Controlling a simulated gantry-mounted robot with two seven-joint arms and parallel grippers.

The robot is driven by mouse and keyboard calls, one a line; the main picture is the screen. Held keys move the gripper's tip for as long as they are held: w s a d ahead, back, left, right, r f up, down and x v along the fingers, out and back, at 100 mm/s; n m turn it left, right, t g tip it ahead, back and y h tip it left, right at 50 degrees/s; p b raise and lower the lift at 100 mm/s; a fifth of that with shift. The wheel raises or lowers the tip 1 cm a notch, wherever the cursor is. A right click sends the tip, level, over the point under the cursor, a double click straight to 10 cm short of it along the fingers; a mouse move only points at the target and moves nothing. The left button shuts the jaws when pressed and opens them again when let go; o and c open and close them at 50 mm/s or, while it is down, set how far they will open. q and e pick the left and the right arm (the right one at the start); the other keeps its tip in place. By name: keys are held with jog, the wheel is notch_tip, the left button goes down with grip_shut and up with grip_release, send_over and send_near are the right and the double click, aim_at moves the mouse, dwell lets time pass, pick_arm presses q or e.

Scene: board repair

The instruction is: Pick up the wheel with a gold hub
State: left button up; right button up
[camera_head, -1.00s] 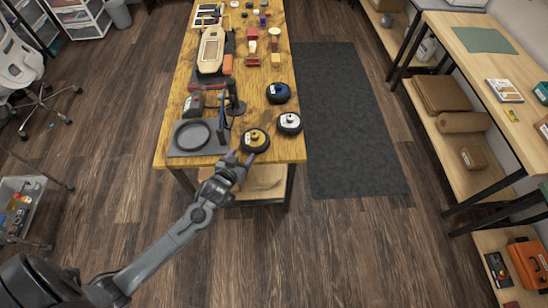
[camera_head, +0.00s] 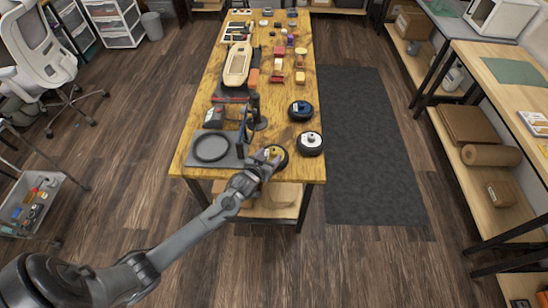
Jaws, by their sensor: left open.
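The wheel with a gold hub (camera_head: 280,160) lies flat near the front edge of the wooden workbench (camera_head: 293,176). It is a black tyre, and my gripper covers part of it. My left gripper (camera_head: 270,156) is at this wheel, over its left side and hub. The gripper is open; whether its fingers touch the wheel I cannot tell. A wheel with a white hub (camera_head: 310,144) lies just to the right, and a wheel with a blue hub (camera_head: 301,110) lies behind. My right gripper is not in view.
A grey square tray with a round dark ring (camera_head: 211,147) lies left of the gripper. A dark upright stand (camera_head: 255,115) rises behind it. A wooden board skateboard-like piece (camera_head: 237,65) and small toy parts lie farther back. A dark mat (camera_head: 365,150) covers the floor at right.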

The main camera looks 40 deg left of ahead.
aim_at(274, 156)
pick_arm(q)
jog(key=shift+x, duration=1.4)
grip_shut()
